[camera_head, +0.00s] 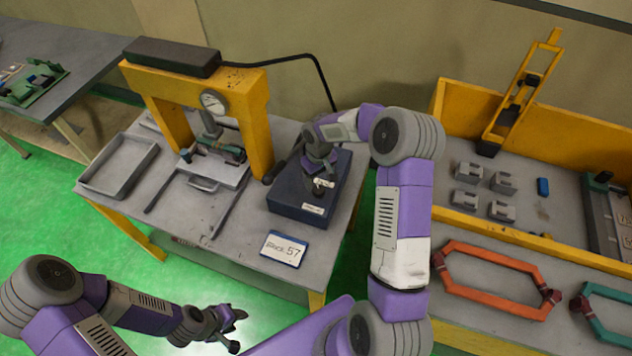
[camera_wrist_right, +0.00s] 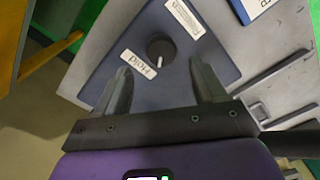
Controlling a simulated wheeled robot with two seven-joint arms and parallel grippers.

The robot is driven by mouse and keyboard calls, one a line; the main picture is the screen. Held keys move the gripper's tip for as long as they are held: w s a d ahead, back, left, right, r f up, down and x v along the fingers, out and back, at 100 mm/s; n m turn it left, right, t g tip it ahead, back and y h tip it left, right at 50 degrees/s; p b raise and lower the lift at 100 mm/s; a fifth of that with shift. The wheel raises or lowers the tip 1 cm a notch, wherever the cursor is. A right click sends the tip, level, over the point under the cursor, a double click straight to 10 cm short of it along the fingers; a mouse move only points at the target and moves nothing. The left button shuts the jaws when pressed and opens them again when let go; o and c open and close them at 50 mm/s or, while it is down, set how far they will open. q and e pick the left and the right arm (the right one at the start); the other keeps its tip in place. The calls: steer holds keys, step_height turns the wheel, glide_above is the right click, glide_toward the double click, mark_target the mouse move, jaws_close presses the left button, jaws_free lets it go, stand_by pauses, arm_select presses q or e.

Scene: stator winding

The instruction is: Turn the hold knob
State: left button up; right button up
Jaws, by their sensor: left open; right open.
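The hold knob (camera_wrist_right: 161,48) is a round black knob with a white pointer line, on top of a dark blue box (camera_head: 286,196). A white label reading "Hold" (camera_wrist_right: 138,62) is beside it, and a longer white label (camera_wrist_right: 185,18) is further off. My right gripper (camera_wrist_right: 161,70) is open and empty above the box, its fingers apart on either side of the knob's line. The knob shows just beyond the fingertips, not visibly touched. In the head view my right gripper (camera_head: 319,178) partly covers the box top. My left gripper (camera_head: 232,328) is open and empty, away from the table.
A yellow press (camera_head: 258,118) with a gauge stands left of the box, with a grey tray (camera_head: 120,165) beyond. A number placard (camera_head: 284,249) lies at the table's front. A black cable runs behind the box. A yellow-walled bench (camera_head: 575,130) with parts is at the right.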

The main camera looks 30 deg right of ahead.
mark_target(319, 189)
steer(key=f, duration=0.4)
steer(key=shift+s, duration=0.25)
steer(key=shift+w+f, duration=0.15)
steer(key=shift+f, duration=0.55)
steer(key=c, duration=1.1)
steer(key=shift+o, duration=0.2)
